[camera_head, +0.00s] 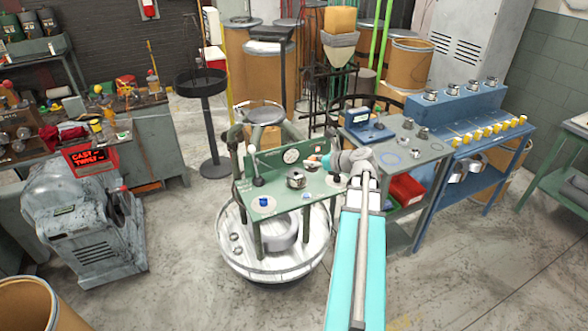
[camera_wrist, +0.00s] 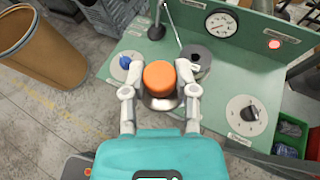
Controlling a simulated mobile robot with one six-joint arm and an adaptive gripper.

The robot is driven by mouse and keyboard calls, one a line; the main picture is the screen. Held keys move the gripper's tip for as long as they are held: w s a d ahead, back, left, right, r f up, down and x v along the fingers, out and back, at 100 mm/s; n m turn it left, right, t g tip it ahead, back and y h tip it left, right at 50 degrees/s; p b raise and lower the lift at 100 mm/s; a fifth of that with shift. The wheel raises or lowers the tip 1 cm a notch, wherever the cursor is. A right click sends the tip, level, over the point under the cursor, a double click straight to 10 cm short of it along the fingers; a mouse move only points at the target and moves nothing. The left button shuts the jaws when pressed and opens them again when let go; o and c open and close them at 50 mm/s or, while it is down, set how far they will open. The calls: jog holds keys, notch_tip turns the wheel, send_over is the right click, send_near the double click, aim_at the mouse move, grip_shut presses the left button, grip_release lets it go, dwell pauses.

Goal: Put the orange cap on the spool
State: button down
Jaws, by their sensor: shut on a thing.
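The orange cap (camera_wrist: 159,76) is between the two fingers of my gripper (camera_wrist: 160,90) in the wrist view, and the gripper is shut on it. A rounded metallic shape (camera_wrist: 163,102) shows just below the cap; I cannot tell whether it is part of it. The spool (camera_wrist: 198,62), a dark grey cylinder with a hole in its top, stands upright on the green bench, just beyond and right of the cap in that view. In the head view the spool (camera_head: 296,179) sits mid-bench, with my gripper (camera_head: 322,161) to its right; the cap is hardly visible there.
The green bench (camera_wrist: 262,70) carries a gauge (camera_wrist: 221,22), a blue knob (camera_wrist: 125,62), a black knob (camera_wrist: 249,113) and a thin upright lever (camera_wrist: 157,18). A grey table (camera_head: 425,151) with metal parts stands at right. A grey machine (camera_head: 75,225) stands at left.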

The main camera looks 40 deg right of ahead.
jog(key=shift+a+r+p, duration=0.45)
jog(key=shift+a+r, duration=0.05)
jog(key=shift+r, duration=0.35)
jog(key=shift+w, duration=0.1)
jog(key=shift+w+f, duration=0.1)
jog(key=shift+f, duration=0.05)
jog(key=w+d+f+b, duration=0.4)
jog(key=w+f+b, duration=0.5)
jog(key=w, duration=0.3)
jog(key=shift+d, duration=0.35)
jog(key=shift+r, duration=0.1)
jog(key=shift+w+d+f+b, duration=0.2)
jog(key=shift+w+f+b, duration=0.35)
jog(key=shift+f+b, duration=0.25)
jog(key=shift+s+f+b, duration=0.1)
jog(key=shift+f+b, duration=1.15)
jog(key=shift+b, duration=0.05)
